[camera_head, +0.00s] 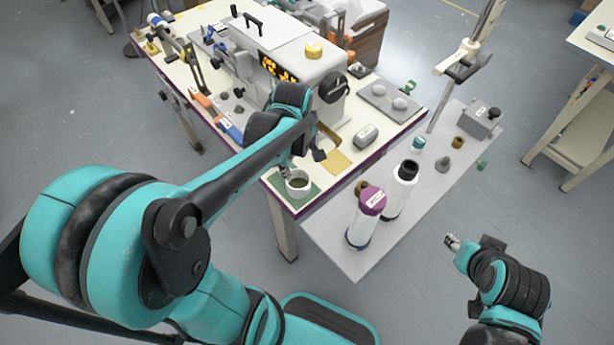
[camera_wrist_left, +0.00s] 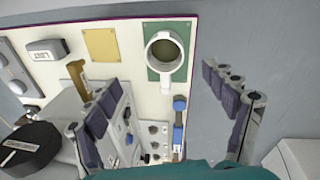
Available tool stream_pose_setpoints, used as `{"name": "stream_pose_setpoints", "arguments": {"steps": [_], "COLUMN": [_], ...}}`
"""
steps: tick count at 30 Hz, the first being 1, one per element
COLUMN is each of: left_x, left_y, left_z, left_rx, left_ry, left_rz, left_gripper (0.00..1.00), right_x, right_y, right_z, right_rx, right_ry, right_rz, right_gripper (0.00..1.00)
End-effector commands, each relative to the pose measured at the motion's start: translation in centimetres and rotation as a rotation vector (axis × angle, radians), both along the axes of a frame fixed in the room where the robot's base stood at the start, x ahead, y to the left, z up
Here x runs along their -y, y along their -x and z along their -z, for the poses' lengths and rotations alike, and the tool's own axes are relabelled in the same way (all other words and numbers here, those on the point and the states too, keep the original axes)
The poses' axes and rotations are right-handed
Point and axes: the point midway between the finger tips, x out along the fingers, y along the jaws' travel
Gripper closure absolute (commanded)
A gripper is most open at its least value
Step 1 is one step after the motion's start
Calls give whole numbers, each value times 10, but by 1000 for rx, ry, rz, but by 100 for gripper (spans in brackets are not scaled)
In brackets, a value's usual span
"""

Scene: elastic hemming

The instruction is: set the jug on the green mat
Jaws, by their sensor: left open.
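The jug (camera_head: 298,184) is a white open vessel with something dark olive inside. It appears to stand upright on the green mat (camera_head: 276,184) at the table's near corner. In the left wrist view the jug (camera_wrist_left: 164,40) shows from above with its handle toward my gripper, over the green mat (camera_wrist_left: 152,74). My left gripper (camera_head: 302,157) is just behind the jug in the head view, partly hidden by its own wrist. In the wrist view its fingers (camera_wrist_left: 155,98) are spread wide with nothing between them. My right arm is at the lower right; its fingers are not clear.
A yellow mat (camera_head: 337,162) and a small labelled block (camera_head: 366,135) lie near the jug. A white machine (camera_head: 297,55) stands behind. On the grey low table (camera_head: 400,222) stand a purple-topped container (camera_head: 361,225) and a black-topped one (camera_head: 400,192).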

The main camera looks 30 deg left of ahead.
Motion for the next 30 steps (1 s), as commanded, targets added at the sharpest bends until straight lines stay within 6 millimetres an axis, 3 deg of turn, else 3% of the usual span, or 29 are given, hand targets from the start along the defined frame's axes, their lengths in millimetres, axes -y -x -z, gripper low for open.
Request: {"name": "stream_pose_setpoints", "arguments": {"steps": [6, 12, 15, 21, 30], "left_x": [38, 61, 67, 71, 71], "left_y": [42, 71, 78, 83, 83], "left_z": [-39, -52, -53, -54, -54], "left_rx": [192, 320, 355, 378, 377], "left_ry": [-165, -362, -434, -492, -491], "left_rz": [607, 1049, 1181, 1277, 1275], "left_gripper": [16, 16, 16, 16, 16], "right_x": [0, 0, 0, 0, 0], "right_y": [0, 0, 0, 0, 0], "right_z": [0, 0, 0, 0, 0], "right_rx": [0, 0, 0, 0, 0], "right_ry": [0, 0, 0, 0, 0], "right_rz": [0, 0, 0, 0, 0], "right_gripper": [60, 60, 60, 60, 60]}}
